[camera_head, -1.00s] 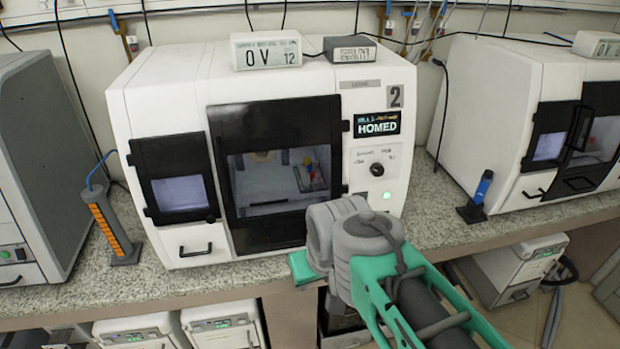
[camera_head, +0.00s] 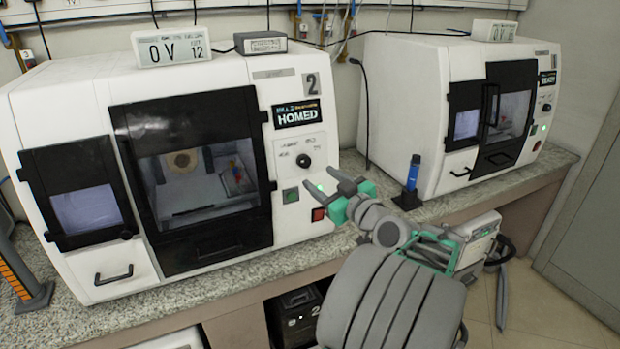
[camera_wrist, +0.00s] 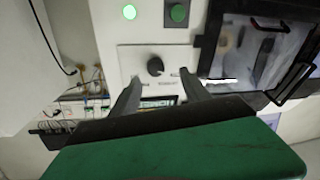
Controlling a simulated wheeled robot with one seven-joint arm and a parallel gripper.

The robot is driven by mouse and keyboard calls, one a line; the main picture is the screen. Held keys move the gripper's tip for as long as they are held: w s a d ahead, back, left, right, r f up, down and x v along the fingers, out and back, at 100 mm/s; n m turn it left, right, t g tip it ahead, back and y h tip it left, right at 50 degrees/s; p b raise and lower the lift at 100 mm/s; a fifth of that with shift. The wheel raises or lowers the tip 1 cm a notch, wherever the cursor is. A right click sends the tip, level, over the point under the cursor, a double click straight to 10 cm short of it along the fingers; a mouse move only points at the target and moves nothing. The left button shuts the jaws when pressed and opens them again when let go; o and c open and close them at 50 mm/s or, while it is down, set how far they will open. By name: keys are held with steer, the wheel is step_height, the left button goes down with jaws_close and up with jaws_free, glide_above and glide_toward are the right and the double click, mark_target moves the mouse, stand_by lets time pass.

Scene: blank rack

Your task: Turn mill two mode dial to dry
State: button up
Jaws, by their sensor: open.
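Mill two is the white machine (camera_head: 292,230) marked "2" and "HOMED" in the head view. Its mode dial (camera_head: 303,160) is a small black round knob on the right-hand panel, below the display. Labels around it are too small to read, and I cannot tell its setting. My gripper (camera_head: 321,178) is open and empty in front of this panel, slightly below and right of the dial. In the wrist view, which is upside down, the dial (camera_wrist: 155,66) shows between and just beyond the fingertips of my gripper (camera_wrist: 159,80). No contact with the dial shows.
Below the dial are a green button (camera_head: 290,195) and a red button (camera_head: 318,214). A second mill (camera_head: 430,120) stands to the right, with a blue handheld tool (camera_head: 412,172) upright between them. The speckled counter edge runs below; the space before the panel is free.

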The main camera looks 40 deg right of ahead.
mark_target(306, 163)
steer(key=w, duration=0.2)
steer(key=w+d+p, duration=0.1)
steer(key=w, duration=0.1)
steer(key=w+d+p, duration=0.1)
steer(key=w, duration=0.2)
steer(key=shift+r, duration=0.25)
steer(key=shift+c, duration=0.3)
jaws_close()
